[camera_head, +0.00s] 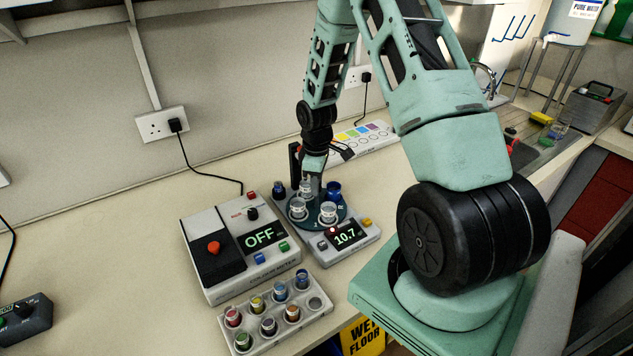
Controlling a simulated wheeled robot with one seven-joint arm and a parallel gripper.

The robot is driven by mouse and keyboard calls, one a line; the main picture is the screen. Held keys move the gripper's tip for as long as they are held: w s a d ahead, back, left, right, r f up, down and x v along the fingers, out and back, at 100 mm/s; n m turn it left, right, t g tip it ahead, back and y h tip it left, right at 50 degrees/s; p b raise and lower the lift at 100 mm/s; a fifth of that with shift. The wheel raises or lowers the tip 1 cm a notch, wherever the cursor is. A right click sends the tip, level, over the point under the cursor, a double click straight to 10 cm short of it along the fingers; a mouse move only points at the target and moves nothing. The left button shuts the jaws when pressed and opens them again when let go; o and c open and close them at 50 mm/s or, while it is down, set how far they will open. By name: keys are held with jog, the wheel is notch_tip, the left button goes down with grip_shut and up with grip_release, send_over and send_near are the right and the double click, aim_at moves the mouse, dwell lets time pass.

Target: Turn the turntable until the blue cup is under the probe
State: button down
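The turntable (314,219) is a dark teal disc on a grey unit with several cups on it. A blue cup (334,191) stands at its back right. Clear or whitish cups stand at the front left (297,207) and front right (328,211). My gripper (312,187) points down over the back middle of the disc, close to a clear cup there. Its fingertips are too small and covered to tell open from shut. A dark upright post (294,160) behind the disc may carry the probe; the probe tip cannot be made out.
The turntable unit's display (346,235) reads 10.7. A grey meter box (215,270) showing OFF stands to the left. A rack (258,338) of several coloured vials stands in front. A strip with coloured squares (365,140) lies behind.

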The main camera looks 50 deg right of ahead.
jog(key=shift+n, duration=0.8)
jog(key=c, duration=1.1)
grip_release()
jog(key=shift+c, duration=0.2)
notch_tip(320, 180, up, 18)
jog(key=b, duration=0.3)
jog(key=shift+f, duration=0.25)
